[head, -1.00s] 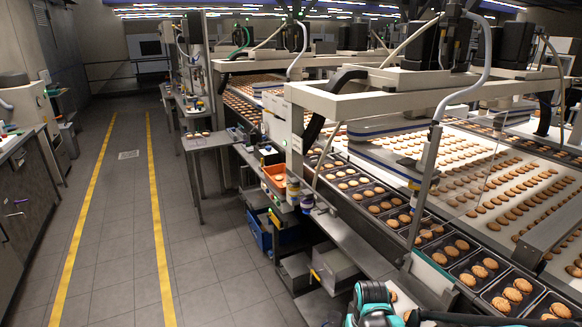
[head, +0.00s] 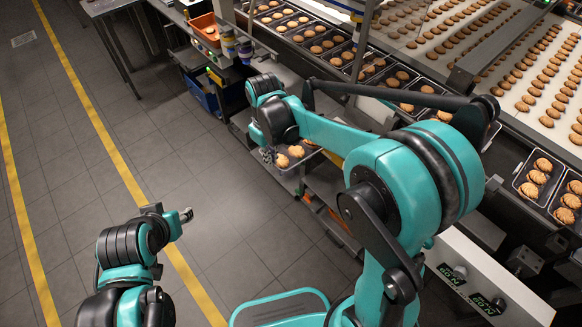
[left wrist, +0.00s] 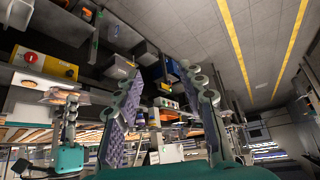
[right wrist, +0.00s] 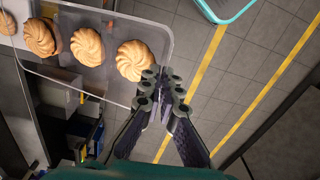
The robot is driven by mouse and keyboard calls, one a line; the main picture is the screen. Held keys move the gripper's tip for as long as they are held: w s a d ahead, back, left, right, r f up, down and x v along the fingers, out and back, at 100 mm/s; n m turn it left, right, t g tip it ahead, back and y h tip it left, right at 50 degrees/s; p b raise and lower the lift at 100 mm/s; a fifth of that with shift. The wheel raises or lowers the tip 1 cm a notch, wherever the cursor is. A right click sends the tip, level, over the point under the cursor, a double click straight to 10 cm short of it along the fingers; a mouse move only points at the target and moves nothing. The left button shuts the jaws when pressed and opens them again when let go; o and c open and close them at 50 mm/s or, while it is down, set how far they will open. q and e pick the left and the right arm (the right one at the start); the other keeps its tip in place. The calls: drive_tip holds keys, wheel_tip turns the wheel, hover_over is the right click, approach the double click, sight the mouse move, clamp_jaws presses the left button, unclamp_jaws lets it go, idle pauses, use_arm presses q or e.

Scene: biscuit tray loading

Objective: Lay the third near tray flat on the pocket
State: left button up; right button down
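My right gripper (head: 268,154) is shut on the left edge of a clear tray (head: 318,150) with several round biscuits, held in the air beside the line. In the right wrist view the fingertips (right wrist: 166,84) close on the rim of this tray (right wrist: 110,88), next to a biscuit. My left gripper (head: 186,215) is empty over the floor, away from the trays. In the left wrist view its two fingers (left wrist: 165,90) stand wide apart. Filled dark trays (head: 540,174) line the near edge of the conveyor. My right arm hides part of this row, and I cannot make out the pocket.
A white belt (head: 500,75) with rows of biscuits lies behind the trays. An orange bin (head: 205,30) and a blue crate (head: 205,95) stand at the upper left of the line. The grey floor (head: 130,150) with yellow lines is clear on the left.

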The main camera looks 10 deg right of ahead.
use_arm(q)
drive_tip(key=c, duration=0.4)
drive_tip(key=shift+w+d, duration=0.15)
drive_tip(key=shift+w, duration=0.05)
drive_tip(key=shift+c, duration=1.4)
drive_tip(key=w+d+f+m+t+h, duration=0.1)
drive_tip(key=w+d+f+m, duration=0.1)
drive_tip(key=w+d, duration=0.3)
drive_tip(key=w+d+f+m+t+h, duration=0.1)
drive_tip(key=w+d, duration=0.5)
drive_tip(key=d, duration=0.6)
drive_tip(key=w+d+f+m+t+h, duration=0.1)
drive_tip(key=w+d+f+m+h, duration=0.1)
drive_tip(key=w+d, duration=0.4)
drive_tip(key=shift+d+f+m, duration=0.25)
drive_tip(key=shift+d+m, duration=0.35)
drive_tip(key=shift+m, duration=0.1)
drive_tip(key=shift+d+f+m, duration=0.2)
drive_tip(key=shift+d+m, duration=0.35)
drive_tip(key=shift+m, duration=0.15)
drive_tip(key=shift+w+d+f, duration=0.25)
drive_tip(key=shift+w+d, duration=0.1)
drive_tip(key=x, duration=1.1)
drive_tip(key=shift+w, duration=0.3)
use_arm(e)
drive_tip(key=w+a+f+n, duration=0.3)
drive_tip(key=w+a+n, duration=0.2)
drive_tip(key=a+n, duration=0.1)
drive_tip(key=shift+w, duration=0.3)
drive_tip(key=shift+f, duration=0.1)
